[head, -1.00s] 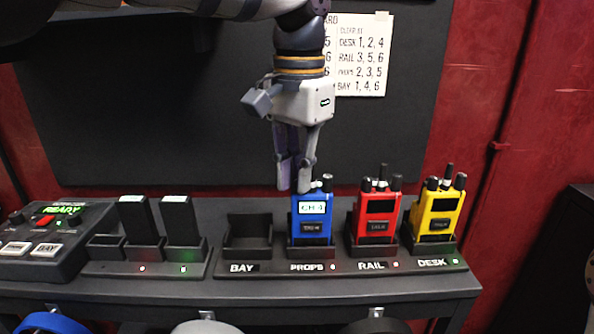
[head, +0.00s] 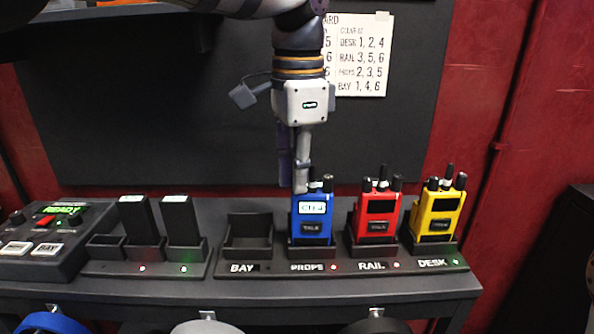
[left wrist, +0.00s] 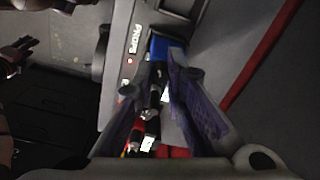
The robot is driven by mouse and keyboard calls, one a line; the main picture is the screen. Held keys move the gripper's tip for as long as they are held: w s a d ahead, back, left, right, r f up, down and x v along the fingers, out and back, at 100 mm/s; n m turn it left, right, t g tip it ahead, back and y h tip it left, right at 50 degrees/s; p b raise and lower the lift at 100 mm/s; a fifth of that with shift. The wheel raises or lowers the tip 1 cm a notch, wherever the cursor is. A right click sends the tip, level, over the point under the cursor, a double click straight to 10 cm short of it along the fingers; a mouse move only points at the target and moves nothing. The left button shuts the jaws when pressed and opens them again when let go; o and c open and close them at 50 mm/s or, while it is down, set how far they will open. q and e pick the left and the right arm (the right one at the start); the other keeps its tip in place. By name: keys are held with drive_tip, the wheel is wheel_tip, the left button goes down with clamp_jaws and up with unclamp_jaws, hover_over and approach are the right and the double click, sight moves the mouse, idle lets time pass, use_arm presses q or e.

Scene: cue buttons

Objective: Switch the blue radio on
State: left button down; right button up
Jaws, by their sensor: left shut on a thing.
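The blue radio (head: 311,216) stands upright in the PROPS slot of the charging rack, and its lit screen reads CH4. Short dark knobs and an antenna stick up from its top. My left gripper (head: 301,188) comes down from above, its fingers shut on the knob at the radio's top left. In the left wrist view the fingers (left wrist: 166,66) meet over the blue radio (left wrist: 158,47), largely hiding the knob. My right gripper is in neither view.
The red radio (head: 377,217) and yellow radio (head: 437,212) stand to the right in RAIL and DESK. The BAY slot (head: 248,238) is empty. Left are a battery charger (head: 145,268) and a control box (head: 45,240) reading READY. A cue card (head: 362,60) hangs behind.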

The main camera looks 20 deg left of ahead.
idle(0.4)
use_arm(q)
drive_tip(key=c, duration=1.6)
unclamp_jaws()
drive_tip(key=shift+r, duration=0.15)
wheel_tip(320, 180, up, 12)
drive_tip(key=shift+s, duration=0.15)
